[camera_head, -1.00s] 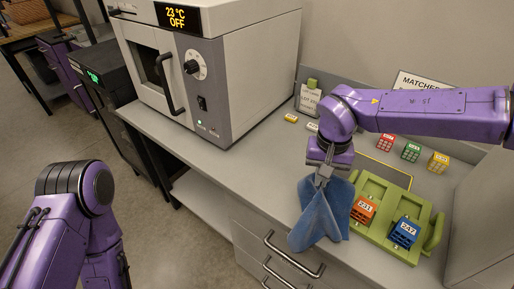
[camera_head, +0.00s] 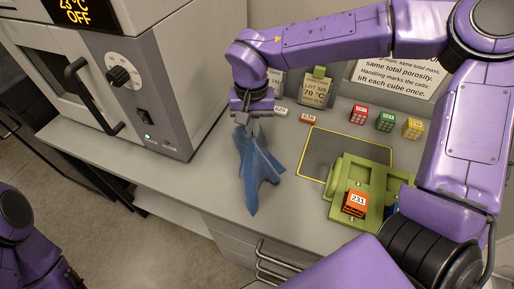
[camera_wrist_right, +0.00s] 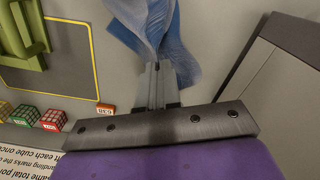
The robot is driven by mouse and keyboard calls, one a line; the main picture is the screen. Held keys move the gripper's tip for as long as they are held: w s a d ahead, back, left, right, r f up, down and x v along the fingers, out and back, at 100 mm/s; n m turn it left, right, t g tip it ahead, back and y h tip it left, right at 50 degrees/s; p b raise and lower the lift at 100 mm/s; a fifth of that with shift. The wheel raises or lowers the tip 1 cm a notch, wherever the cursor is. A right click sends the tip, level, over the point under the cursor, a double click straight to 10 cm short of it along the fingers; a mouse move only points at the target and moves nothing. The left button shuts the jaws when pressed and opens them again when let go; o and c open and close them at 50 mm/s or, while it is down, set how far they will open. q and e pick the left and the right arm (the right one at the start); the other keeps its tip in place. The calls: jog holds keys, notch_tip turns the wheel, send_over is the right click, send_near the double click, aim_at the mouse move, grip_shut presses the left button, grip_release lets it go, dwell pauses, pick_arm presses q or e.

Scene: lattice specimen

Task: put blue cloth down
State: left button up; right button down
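The blue cloth (camera_head: 256,172) hangs in a crumpled, pointed bunch from my right gripper (camera_head: 252,132), over the left part of the grey worktop. In the right wrist view the cloth (camera_wrist_right: 148,22) spreads beyond the fingertips of the gripper (camera_wrist_right: 158,70), which are close together on it. I cannot tell whether the cloth's lower end touches the worktop. My left gripper is out of view; only part of my left arm shows at the left edge.
The grey oven (camera_head: 150,85) stands left of the cloth. To the right are a yellow-outlined mat (camera_head: 318,152) and a green tray (camera_head: 343,172) with an orange cube (camera_head: 355,203). Red (camera_head: 358,114), green (camera_head: 386,121) and yellow (camera_head: 412,128) cubes stand behind. My right arm hides part of the tray.

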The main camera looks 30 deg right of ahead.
notch_tip(320, 180, up, 20)
jog(key=d+m+p, duration=0.3)
jog(key=m+p, duration=0.7)
jog(key=m, duration=2.1)
notch_tip(320, 180, down, 10)
jog(key=b, duration=0.8)
jog(key=shift+a+b, duration=0.15)
jog(key=shift+b, duration=0.25)
